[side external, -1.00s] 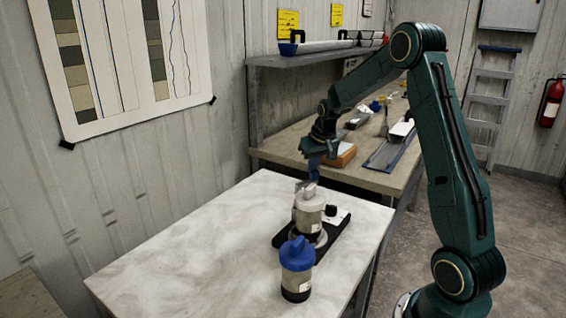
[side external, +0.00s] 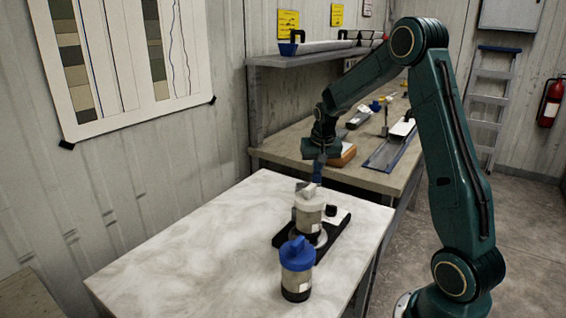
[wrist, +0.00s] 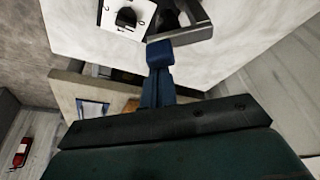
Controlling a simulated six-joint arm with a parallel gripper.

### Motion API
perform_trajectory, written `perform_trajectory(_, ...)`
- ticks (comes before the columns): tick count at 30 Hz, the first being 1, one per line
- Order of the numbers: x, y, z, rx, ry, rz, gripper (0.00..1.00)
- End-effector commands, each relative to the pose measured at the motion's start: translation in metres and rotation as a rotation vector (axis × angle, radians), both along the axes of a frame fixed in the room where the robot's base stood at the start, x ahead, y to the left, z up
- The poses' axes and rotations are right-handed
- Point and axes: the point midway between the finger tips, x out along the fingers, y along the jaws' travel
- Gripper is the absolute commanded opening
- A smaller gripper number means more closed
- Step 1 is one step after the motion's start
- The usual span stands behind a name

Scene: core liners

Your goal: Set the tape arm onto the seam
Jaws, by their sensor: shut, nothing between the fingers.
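A clear liner with dark contents (side external: 309,215) stands upright on a black base unit (side external: 338,235). A small grey piece (side external: 306,190), perhaps the tape arm, sits at the liner's top. In the wrist view a grey angled bar (wrist: 188,35) lies just beyond my fingers, over a dark round shape; it looks like the same piece. My gripper (side external: 317,179) points down just above this piece, and its blue fingers (wrist: 159,52) are shut and empty. I cannot tell whether they touch the bar. The seam is not distinguishable.
A second liner with a blue cap (side external: 297,268) stands in front of the base unit. The unit's white panel with a black knob (wrist: 126,17) is beside the bar. The pale tabletop (side external: 190,245) is clear to the left. A bench (side external: 390,178) stands behind.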

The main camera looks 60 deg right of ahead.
Motion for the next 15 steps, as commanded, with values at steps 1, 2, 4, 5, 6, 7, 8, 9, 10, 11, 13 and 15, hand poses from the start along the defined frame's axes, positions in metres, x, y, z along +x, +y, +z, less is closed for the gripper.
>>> perform_trajectory(1, -0.002, 0.003, 0.0, 0.0, 0.002, -0.042, 0.0)
perform_trajectory(2, -0.003, 0.004, 0.0, 0.0, 0.002, -0.069, 0.0)
perform_trajectory(4, -0.007, 0.007, 0.0, 0.001, 0.002, -0.136, 0.0)
perform_trajectory(5, -0.008, 0.008, 0.0, 0.001, 0.002, -0.165, 0.0)
perform_trajectory(6, -0.01, 0.01, 0.0, 0.0, 0.001, -0.203, 0.0)
perform_trajectory(7, -0.011, 0.011, 0.0, 0.0, 0.001, -0.231, 0.0)
perform_trajectory(8, -0.012, 0.012, 0.0, -0.001, 0.001, -0.26, 0.0)
perform_trajectory(9, -0.013, 0.014, 0.0, -0.001, 0.001, -0.297, 0.0)
perform_trajectory(10, -0.014, 0.015, 0.0, -0.001, 0.001, -0.324, 0.0)
perform_trajectory(11, -0.015, 0.017, 0.0, -0.001, 0.001, -0.352, 0.0)
perform_trajectory(13, -0.017, 0.02, 0.0, -0.001, 0.001, -0.412, 0.0)
perform_trajectory(15, -0.019, 0.023, 0.0, 0.0, 0.0, -0.465, 0.0)
